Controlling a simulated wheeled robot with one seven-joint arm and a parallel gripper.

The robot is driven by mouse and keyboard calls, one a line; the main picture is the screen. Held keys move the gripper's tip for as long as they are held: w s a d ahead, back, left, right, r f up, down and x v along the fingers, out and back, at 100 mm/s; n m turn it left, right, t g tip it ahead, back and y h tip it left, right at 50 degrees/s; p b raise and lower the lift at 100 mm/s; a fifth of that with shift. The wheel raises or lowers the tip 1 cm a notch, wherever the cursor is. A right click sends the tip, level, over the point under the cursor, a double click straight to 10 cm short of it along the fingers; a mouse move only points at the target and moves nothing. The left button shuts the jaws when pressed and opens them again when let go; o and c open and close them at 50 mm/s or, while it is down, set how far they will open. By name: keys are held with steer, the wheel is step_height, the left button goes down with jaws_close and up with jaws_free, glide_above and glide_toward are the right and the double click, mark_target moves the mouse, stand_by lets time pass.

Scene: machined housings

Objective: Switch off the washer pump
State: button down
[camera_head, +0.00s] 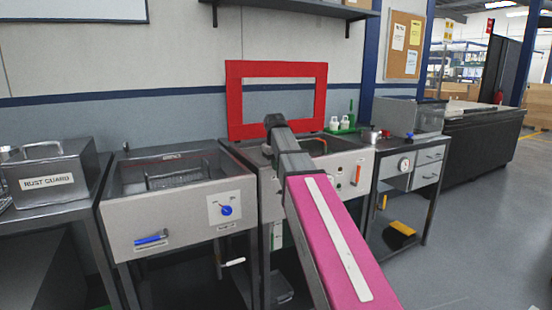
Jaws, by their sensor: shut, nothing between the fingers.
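No label that I can read names the washer pump. The left basin unit (180,215) has a blue rotary knob (226,210) on a white plate and a blue lever handle (151,240) on its front. The middle unit (270,190), under a red frame (235,100), has a front panel with small controls and a red-orange handle (357,175). My arm reaches up across this unit and hides part of its panel. My gripper (274,122), at the dark far end of the arm, is shut and empty in front of the red frame. Its fingers are hard to make out.
A metal box marked RUST GUARD (48,178) stands at the left. A bench with a round gauge (404,165) and drawers is at the right, with a yellow-topped pedal (402,229) below. A shelf (290,10) hangs above. Grey floor is open at the right.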

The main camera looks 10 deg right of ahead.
glide_above(281, 193)
steer(key=w, duration=0.2)
steer(key=f, duration=0.5)
steer(key=shift+a, duration=0.3)
steer(key=shift+s+d+f, duration=0.15)
steer(key=shift+s+f, duration=0.05)
steer(key=shift+f, duration=0.2)
steer(key=shift+s+d+f, duration=0.15)
steer(key=shift+f, duration=0.2)
steer(key=shift+s+d+f+t, duration=0.15)
steer(key=shift+s+f+t, duration=0.25)
steer(key=shift+t, duration=0.3)
steer(key=shift+s+t+y, duration=0.35)
steer(key=shift+t+y, duration=0.05)
steer(key=shift+s+d+f+t+y, duration=0.1)
steer(key=shift+s+f+t+y, duration=0.1)
steer(key=shift+t, duration=0.35)
steer(key=shift+s+f+t+y, duration=0.1)
steer(key=shift+f+t, duration=0.05)
steer(key=shift+t, duration=0.4)
step_height(281, 193, down, 6)
steer(key=s, duration=0.2)
steer(key=shift+d, duration=0.45)
